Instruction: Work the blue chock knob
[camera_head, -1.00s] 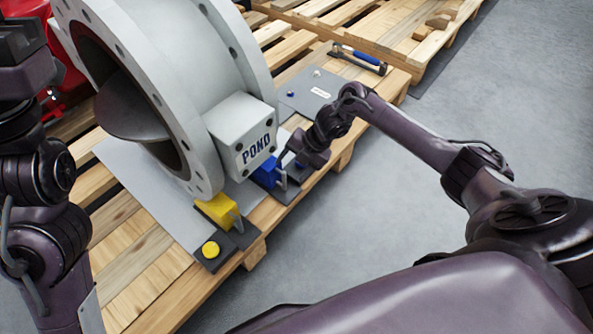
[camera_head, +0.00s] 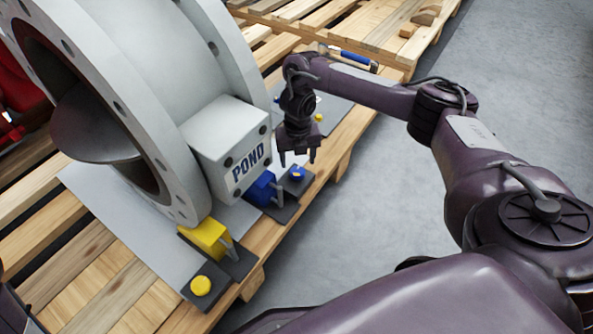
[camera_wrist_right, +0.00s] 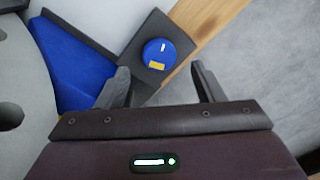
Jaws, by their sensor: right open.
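The blue chock knob (camera_head: 297,173) is a small round blue knob on a dark plate beside the blue chock block (camera_head: 262,189), at the pallet's edge. In the right wrist view the knob (camera_wrist_right: 159,50) shows a short white mark and a yellow patch on top. My right gripper (camera_head: 297,160) points down just above the knob, its fingers spread and empty. In the right wrist view its two fingertips (camera_wrist_right: 160,76) stand apart, to the left and right of the knob and nearer the camera; I see no contact. My left gripper is out of view.
A big grey flanged valve (camera_head: 180,80) with a box marked POND (camera_head: 232,150) stands left of the gripper. A yellow block (camera_head: 207,238) and a yellow knob (camera_head: 201,286) are nearer. A blue-handled hammer (camera_head: 350,58) lies behind. Grey floor (camera_head: 370,220) is clear at right.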

